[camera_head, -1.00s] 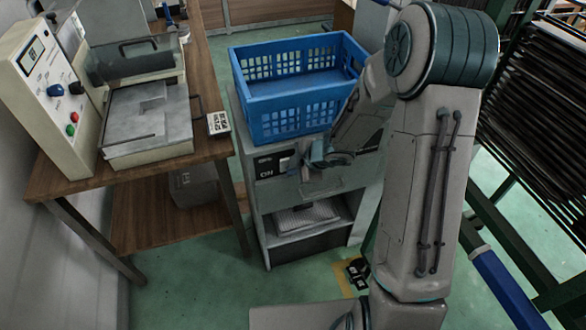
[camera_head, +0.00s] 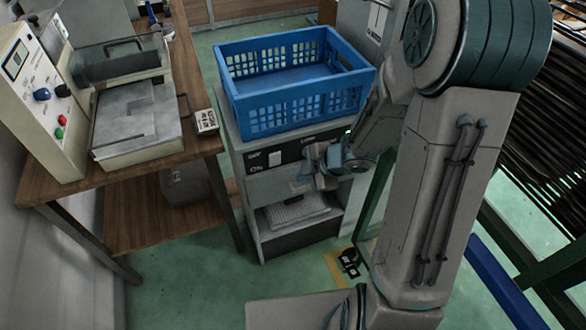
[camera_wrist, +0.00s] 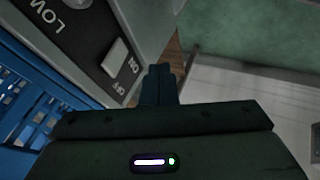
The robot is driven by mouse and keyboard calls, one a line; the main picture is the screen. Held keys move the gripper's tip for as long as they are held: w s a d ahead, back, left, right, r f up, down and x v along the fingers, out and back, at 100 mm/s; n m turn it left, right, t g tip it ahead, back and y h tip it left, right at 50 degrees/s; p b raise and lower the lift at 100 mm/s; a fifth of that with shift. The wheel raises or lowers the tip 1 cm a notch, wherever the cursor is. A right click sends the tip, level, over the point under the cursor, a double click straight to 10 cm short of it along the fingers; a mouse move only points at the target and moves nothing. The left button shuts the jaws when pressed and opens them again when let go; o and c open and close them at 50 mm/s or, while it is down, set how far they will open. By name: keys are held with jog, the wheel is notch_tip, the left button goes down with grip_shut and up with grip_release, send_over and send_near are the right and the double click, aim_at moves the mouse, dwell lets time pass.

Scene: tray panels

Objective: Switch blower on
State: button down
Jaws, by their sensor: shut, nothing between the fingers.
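The blower is a grey cabinet (camera_head: 250,215) with a black control strip (camera_head: 258,160) along its upper front. A white rocker switch (camera_head: 275,159) sits on the strip, with an ON label beside it. My gripper (camera_head: 298,184) is in front of the cabinet, right of and slightly below the switch. In the wrist view its fingers (camera_wrist: 158,84) are together and empty, beside the panel with a gap to the switch.
A blue crate (camera_head: 290,107) stands on top of the cabinet. A wooden table (camera_head: 70,183) at the left carries a machine with knobs and red and green buttons (camera_head: 60,127). A rack of dark bars (camera_head: 525,130) is at the right. Green floor is open before the cabinet.

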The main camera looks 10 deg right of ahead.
jog(key=shift+s+d+r, duration=0.65)
jog(key=shift+s+r, duration=0.1)
jog(key=d+r+m+t+h+p, duration=0.2)
jog(key=d+r+m+h, duration=0.5)
jog(key=d+r+m, duration=0.4)
jog(key=s+a+r+m+g, duration=0.1)
jog(key=s+a+r+m, duration=0.1)
jog(key=s+m, duration=0.1)
jog(key=s+a+r+m+g+y, duration=0.1)
jog(key=s+a+r+m, duration=0.1)
jog(key=s, duration=0.4)
jog(key=s+a+r+m+g+p, duration=0.1)
jog(key=s+a+r+m+g, duration=0.1)
jog(key=s+r+m, duration=0.2)
jog(key=shift+s+a, duration=0.4)
jog(key=shift+s, duration=0.2)
